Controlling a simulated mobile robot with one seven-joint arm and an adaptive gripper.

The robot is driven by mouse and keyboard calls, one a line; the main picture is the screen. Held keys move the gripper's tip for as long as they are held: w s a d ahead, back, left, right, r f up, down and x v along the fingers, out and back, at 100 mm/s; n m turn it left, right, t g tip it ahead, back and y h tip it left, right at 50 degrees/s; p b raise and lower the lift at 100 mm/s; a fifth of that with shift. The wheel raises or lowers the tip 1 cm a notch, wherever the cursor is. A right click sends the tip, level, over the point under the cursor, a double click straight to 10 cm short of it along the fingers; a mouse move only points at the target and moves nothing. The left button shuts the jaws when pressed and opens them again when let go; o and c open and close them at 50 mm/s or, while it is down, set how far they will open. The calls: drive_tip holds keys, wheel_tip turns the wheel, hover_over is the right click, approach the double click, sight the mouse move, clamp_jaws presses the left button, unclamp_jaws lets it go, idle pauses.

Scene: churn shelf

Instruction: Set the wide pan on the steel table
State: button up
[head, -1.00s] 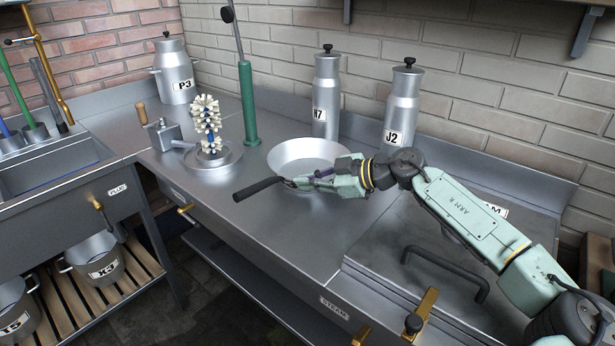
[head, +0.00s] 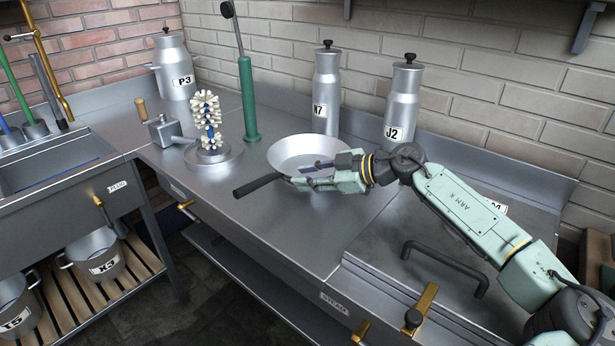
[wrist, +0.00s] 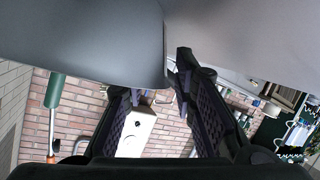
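The wide pan (head: 286,146) is a shallow pale metal pan, resting level on the steel table (head: 245,222) as far as I can tell. Its long black handle (head: 256,187) points to the front left. A smooth grey surface (wrist: 85,40), probably the pan, fills the top left there.
Canisters N7 (head: 326,92) and J2 (head: 402,105) stand behind the pan. A green pump (head: 248,100) and a white-bristled brush (head: 208,120) on a round base are to its left. A dark handled lid (head: 440,255) lies at right. The table's front left is clear.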

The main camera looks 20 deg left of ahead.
drive_tip(key=b+v, duration=0.2)
drive_tip(key=v, duration=1)
drive_tip(key=shift+s+a, duration=0.1)
